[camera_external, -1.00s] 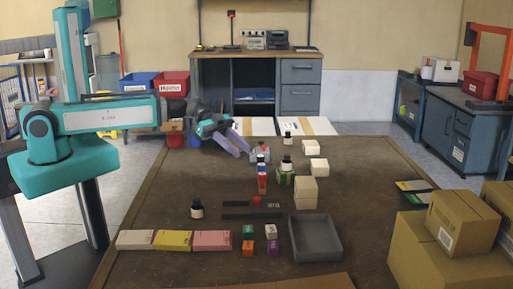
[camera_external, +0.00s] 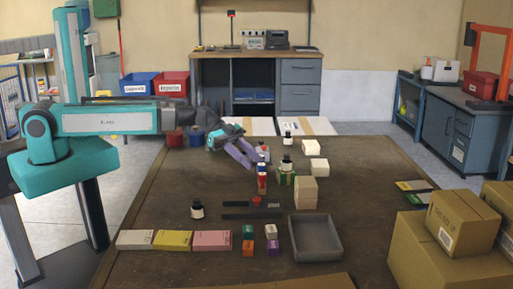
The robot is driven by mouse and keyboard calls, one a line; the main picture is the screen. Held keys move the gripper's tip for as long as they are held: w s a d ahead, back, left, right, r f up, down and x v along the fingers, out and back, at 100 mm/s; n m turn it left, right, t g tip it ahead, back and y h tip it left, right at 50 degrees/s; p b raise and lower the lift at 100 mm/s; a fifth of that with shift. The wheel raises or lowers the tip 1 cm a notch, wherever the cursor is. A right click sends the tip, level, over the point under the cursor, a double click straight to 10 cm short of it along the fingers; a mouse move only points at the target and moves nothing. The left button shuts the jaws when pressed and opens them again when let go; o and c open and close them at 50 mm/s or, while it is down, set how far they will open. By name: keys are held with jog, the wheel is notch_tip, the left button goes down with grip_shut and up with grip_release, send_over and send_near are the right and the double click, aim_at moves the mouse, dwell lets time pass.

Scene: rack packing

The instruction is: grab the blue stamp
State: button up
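The gripper partly hides a small pale item with a dark top (camera_external: 263,152) beside the fingertips.
A grey tray (camera_external: 316,258), coloured small boxes (camera_external: 248,231) and flat boxes (camera_external: 212,241) lie at the front. Cardboard boxes (camera_external: 462,222) stand right. The table's left part is clear.

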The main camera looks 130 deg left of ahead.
aim_at(261, 169)
jog(key=shift+p+x, duration=0.8)
jog(key=shift+x, duration=1.75)
jog(key=shift+f, duration=0.1)
jog(key=shift+c, duration=0.3)
grip_shut()
